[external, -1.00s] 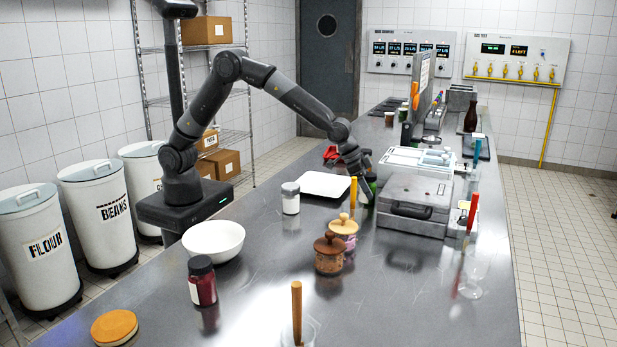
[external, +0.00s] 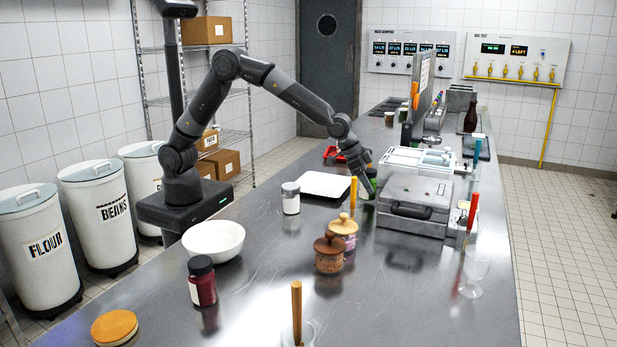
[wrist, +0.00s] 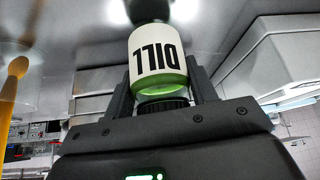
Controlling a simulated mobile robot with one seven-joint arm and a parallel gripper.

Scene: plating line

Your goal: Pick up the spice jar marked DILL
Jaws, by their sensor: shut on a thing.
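The DILL jar (wrist: 157,62) has a white label with black letters, a green band and a dark lid, and appears upside down in the wrist view. My gripper (wrist: 165,85) is shut on it, one finger at each side. In the external view the jar (external: 371,176) is a small green shape at my gripper (external: 366,184), beside the grey press-like machine.
The grey machine (external: 412,205) stands just right of my gripper. A white tray (external: 323,184) and a white-lidded jar (external: 290,198) are to the left. Two wooden-lidded jars (external: 329,253) (external: 344,230) stand in front. A white bowl (external: 213,240) is farther left.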

